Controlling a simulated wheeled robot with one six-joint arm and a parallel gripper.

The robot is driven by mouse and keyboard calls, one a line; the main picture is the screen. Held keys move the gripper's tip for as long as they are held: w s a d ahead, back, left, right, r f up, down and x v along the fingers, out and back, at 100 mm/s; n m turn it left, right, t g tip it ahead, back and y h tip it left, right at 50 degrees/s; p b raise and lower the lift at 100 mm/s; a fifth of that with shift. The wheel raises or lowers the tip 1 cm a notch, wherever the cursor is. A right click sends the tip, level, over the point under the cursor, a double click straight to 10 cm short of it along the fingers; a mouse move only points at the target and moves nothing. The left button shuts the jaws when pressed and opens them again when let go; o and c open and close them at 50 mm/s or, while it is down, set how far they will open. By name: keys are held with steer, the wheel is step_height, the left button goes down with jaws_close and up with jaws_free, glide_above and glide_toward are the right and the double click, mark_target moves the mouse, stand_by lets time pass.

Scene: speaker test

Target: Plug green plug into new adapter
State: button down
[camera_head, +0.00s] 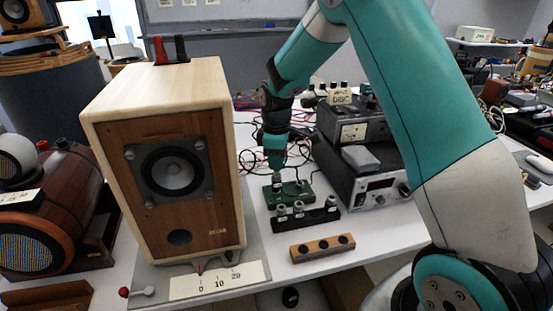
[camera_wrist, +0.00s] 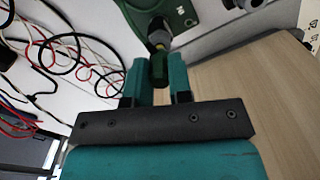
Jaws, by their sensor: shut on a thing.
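My gripper (camera_head: 275,160) points down behind the right side of the wooden speaker. In the wrist view its two teal fingers are shut on the green plug (camera_wrist: 160,70), a short dark green cylinder. A green box (camera_head: 293,190) lies below the gripper in the head view; I cannot tell for certain whether it is the new adapter. In the wrist view, a grey and yellowish connector (camera_wrist: 159,40) on the green box (camera_wrist: 183,12) meets the plug's far end or lies just beyond it. I cannot tell how far they are joined.
The wooden speaker (camera_head: 180,180) stands close on the left. A black block (camera_head: 305,219) with several grey connectors and a wooden block (camera_head: 322,247) with holes lie in front. Stacked black instruments (camera_head: 365,178) stand on the right. Loose red, black and white cables (camera_wrist: 50,55) lie nearby.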

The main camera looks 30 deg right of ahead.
steer(key=shift+f, duration=0.5)
steer(key=c, duration=1)
jaws_free()
steer(key=shift+o, duration=0.2)
steer(key=shift+r, duration=0.15)
steer(key=shift+r+p, duration=3.1)
steer(key=shift+r, duration=0.6)
steer(key=shift+s, duration=0.1)
